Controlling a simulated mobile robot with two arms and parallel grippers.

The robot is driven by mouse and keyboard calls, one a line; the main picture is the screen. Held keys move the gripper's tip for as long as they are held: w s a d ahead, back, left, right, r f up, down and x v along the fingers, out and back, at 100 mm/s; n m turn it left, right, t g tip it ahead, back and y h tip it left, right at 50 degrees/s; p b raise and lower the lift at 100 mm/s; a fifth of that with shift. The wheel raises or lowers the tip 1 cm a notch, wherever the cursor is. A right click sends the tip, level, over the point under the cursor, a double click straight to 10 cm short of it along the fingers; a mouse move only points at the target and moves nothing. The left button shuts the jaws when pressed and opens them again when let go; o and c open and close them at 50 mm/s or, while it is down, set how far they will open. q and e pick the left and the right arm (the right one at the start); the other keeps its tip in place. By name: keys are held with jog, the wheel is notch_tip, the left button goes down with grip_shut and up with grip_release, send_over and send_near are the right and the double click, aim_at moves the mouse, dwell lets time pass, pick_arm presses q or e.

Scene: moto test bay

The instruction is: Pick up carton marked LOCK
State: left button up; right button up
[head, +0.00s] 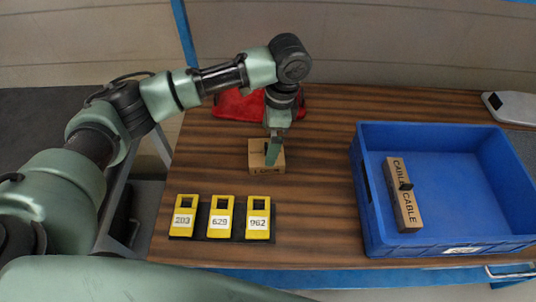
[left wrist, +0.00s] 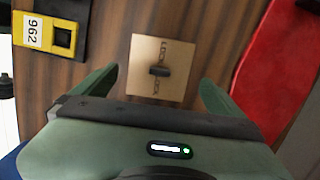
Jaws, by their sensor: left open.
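The carton marked LOCK (head: 260,164) is a small tan box standing on the wooden table, partly covered by my gripper in the head view. In the left wrist view the carton (left wrist: 146,82) shows its top, with LOCK lettering and a dark handle in the middle. My left gripper (head: 273,153) points down at the carton. In the left wrist view its two fingers (left wrist: 160,85) are apart, on either side of the carton's lower part in the picture, with nothing between them gripped. Whether the fingers touch the carton cannot be told. My right gripper is not in view.
A blue crate (head: 440,246) on the right holds a carton marked CABLE (head: 405,196). Several yellow numbered blocks (head: 220,217) stand at the front left. A grey device (head: 513,106) is at the back right. Table between carton and crate is clear.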

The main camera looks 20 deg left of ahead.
aim_at(264, 151)
pick_arm(q)
jog(key=shift+s+a+f, duration=0.1)
jog(key=shift+s+f, duration=0.05)
jog(key=shift+f, duration=0.3)
jog(key=shift+s+a+f, duration=0.1)
jog(key=shift+s+f, duration=0.05)
jog(key=shift+f, duration=0.25)
jog(key=f, duration=0.2)
jog(key=a+f+p, duration=0.1)
jog(key=f, duration=0.1)
jog(key=shift+f, duration=0.4)
jog(key=c, duration=1.4)
jog(key=shift+d+r, duration=0.1)
jog(key=shift+c, duration=0.9)
